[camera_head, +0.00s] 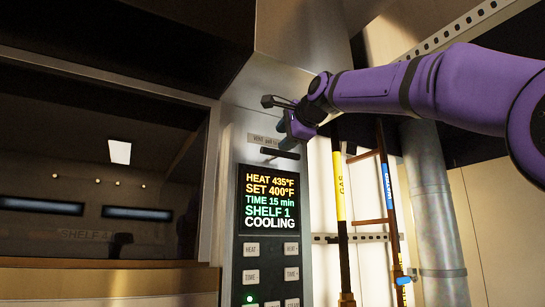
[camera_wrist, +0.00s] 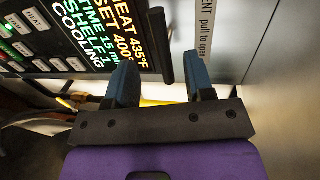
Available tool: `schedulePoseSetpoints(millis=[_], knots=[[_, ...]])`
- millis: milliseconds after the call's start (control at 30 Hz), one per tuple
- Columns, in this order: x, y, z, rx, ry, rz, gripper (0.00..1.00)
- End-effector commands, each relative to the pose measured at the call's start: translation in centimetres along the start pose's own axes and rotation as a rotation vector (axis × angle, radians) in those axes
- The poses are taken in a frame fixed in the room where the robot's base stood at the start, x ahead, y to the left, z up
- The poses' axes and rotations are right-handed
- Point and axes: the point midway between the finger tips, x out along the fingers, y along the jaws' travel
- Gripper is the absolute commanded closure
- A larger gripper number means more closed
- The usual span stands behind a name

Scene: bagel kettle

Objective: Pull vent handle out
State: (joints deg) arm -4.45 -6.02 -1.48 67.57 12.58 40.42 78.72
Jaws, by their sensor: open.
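The vent handle (camera_head: 280,153) is a short dark bar on the oven's metal control panel, just below a small label (camera_head: 264,139). In the wrist view the handle (camera_wrist: 160,45) shows as a black bar, with the label "VENT pull to open" (camera_wrist: 206,28) beside it. My gripper (camera_head: 288,137) is at the panel, close above the handle in the head view. In the wrist view my gripper (camera_wrist: 160,78) is open, its two blue fingertips apart, and the handle's near end appears between them. I cannot tell whether a finger touches the handle.
A lit display (camera_head: 270,200) reading "COOLING" sits below the handle, with buttons (camera_head: 252,249) under it. The oven window (camera_head: 100,170) is to the left. A yellow gas pipe (camera_head: 339,185), a blue-marked water pipe (camera_head: 387,180) and a metal duct (camera_head: 430,200) stand to the right.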

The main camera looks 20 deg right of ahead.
Motion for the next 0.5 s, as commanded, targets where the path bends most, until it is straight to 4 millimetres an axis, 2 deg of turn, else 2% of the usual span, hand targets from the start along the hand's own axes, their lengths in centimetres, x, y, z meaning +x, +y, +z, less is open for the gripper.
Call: schedulePoseSetpoints(millis=[167, 500], knots=[[2.2, 0.1, 0.0, 0.000, 0.000, 0.003, 0.52], [8.1, 0.1, 0.0, -0.001, 0.000, 0.003, 0.52]])
